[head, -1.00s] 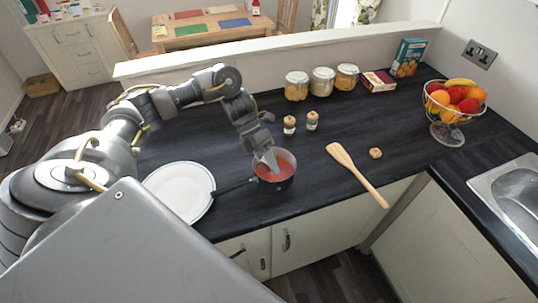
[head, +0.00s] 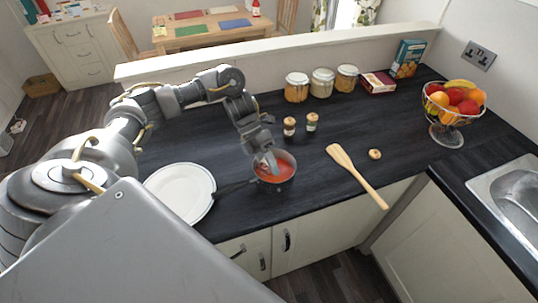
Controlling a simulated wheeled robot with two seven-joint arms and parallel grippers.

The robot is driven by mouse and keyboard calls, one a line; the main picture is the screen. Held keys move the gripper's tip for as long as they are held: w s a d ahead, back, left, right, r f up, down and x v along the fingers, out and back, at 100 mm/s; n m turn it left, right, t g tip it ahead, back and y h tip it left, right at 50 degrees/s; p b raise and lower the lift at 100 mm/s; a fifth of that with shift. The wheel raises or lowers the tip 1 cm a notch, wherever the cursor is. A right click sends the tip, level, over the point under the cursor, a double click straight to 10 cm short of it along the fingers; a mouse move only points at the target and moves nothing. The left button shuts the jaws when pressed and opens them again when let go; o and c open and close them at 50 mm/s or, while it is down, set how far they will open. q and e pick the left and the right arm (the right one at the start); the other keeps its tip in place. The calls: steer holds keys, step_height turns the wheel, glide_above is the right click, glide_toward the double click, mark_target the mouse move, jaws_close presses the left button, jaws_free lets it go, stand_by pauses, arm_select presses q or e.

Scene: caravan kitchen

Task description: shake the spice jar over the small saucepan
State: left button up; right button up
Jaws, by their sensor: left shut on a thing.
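The small saucepan (head: 280,182) holds red sauce and sits near the counter's front edge, its dark handle pointing left. My left gripper (head: 270,167) points down over the saucepan. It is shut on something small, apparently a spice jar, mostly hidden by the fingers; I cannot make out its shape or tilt. Two other small jars with pale lids, the left jar (head: 289,127) and the right jar (head: 312,122), stand upright behind the saucepan. My right gripper is not in view.
A white plate (head: 180,192) lies left of the saucepan. A wooden spatula (head: 358,177) and a small round tan thing (head: 375,154) lie to the right. Storage jars (head: 322,83), boxes (head: 378,82) and a fruit bowl (head: 447,132) stand farther back. The counter between is clear.

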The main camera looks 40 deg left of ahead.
arm_select(q)
steer(key=shift+w+r+p, duration=0.1)
steer(key=shift+r+p, duration=0.1)
steer(key=shift+p, duration=0.15)
steer(key=shift+g, duration=0.3)
stand_by(0.4)
steer(key=shift+r+p, duration=0.15)
steer(key=shift+p, duration=0.15)
steer(key=shift+n+g, duration=0.4)
steer(key=shift+g, duration=0.1)
steer(key=shift+p, duration=0.3)
stand_by(4.9)
